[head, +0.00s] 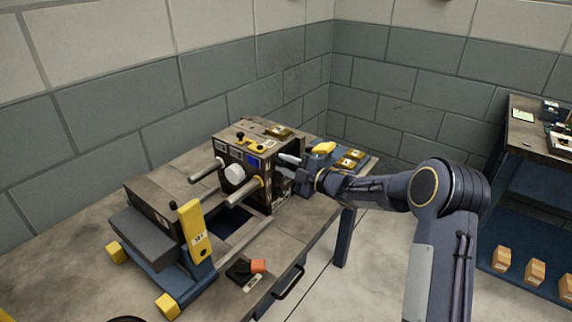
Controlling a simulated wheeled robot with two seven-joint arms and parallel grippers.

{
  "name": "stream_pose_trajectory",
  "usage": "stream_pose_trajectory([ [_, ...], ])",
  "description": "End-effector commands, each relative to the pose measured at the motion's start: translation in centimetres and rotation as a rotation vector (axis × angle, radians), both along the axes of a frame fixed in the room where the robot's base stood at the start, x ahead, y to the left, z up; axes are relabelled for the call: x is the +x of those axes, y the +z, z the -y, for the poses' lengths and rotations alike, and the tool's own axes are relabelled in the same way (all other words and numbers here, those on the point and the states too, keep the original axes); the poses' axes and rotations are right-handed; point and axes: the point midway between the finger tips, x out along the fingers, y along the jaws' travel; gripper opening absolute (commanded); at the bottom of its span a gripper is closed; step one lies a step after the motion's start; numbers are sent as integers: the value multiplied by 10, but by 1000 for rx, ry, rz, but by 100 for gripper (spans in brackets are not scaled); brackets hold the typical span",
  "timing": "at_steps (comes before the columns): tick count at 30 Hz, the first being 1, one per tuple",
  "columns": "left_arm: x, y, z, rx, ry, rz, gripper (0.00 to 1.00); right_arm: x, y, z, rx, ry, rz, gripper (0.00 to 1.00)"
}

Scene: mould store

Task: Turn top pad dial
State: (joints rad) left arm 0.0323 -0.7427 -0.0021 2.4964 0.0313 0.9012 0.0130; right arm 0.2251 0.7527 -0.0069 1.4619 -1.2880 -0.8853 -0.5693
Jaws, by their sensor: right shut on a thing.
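A boxy dark machine (261,193) with a small blue screen stands on the workbench. A round white knob (235,173) sits on its front between two rods. My right gripper (285,169) reaches in from the right and is shut at the upper right side of the machine. It seems to be shut on the top pad dial, which the fingers hide, so its angle cannot be told. My left gripper is not in view.
A blue tray with brass blocks (349,160) lies behind my right wrist. A shelf (530,185) stands at far right.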

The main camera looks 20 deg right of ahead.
Motion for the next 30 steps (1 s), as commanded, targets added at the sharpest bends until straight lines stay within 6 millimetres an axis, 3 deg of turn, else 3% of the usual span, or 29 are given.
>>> stream_pose_trajectory([
  [18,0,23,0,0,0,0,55,0,1,0,443,0,-348,1],
  [30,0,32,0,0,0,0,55,0,0,0,610,0,-478,1],
])
